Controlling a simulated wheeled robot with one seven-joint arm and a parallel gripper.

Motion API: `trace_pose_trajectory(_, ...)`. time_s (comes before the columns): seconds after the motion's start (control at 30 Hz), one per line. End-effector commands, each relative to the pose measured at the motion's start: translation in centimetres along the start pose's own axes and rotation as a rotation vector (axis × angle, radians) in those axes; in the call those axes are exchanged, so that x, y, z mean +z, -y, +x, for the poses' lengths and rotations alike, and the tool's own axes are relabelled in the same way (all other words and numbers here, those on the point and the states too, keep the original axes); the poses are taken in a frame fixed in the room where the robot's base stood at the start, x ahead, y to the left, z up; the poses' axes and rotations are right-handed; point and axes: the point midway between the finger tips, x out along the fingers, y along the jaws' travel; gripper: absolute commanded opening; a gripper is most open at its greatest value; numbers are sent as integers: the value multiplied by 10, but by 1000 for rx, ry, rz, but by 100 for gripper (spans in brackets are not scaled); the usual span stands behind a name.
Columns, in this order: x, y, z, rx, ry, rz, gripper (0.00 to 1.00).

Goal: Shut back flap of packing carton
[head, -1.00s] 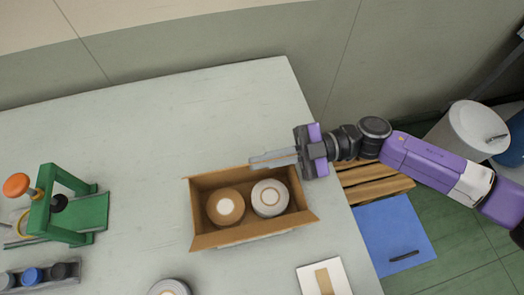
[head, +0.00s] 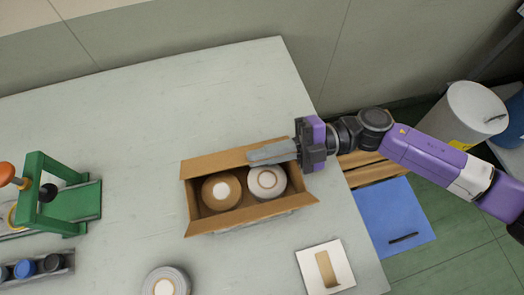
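The packing carton (head: 250,215) stands open on the table with two rolls inside, a brown-sided roll (head: 221,191) on the left and a pale roll (head: 267,182) on the right. Its back flap (head: 212,164) shows as a strip along the far edge, tilted outward. The front flap slants out toward the viewer. My gripper (head: 272,153) reaches in from the right, its fingers pointing left over the right part of the back edge. The fingers look close together with nothing seen between them. Whether they touch the flap, I cannot tell.
A green stand (head: 62,190) with an orange knob is at the left, above a rack of small rollers (head: 35,268). Another roll (head: 166,282) and a white plate with a tan piece (head: 325,268) lie in front. The table behind the carton is clear.

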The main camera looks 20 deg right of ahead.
Motion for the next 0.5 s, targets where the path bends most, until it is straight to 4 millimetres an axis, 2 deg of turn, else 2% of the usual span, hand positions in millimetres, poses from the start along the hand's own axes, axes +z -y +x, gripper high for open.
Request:
trace_pose_trajectory(0.37, 0, 1, 0, -1, -2, -3, 0)
trace_pose_trajectory(0.5, 0, 0, 0, -1, -1, -3, 25)
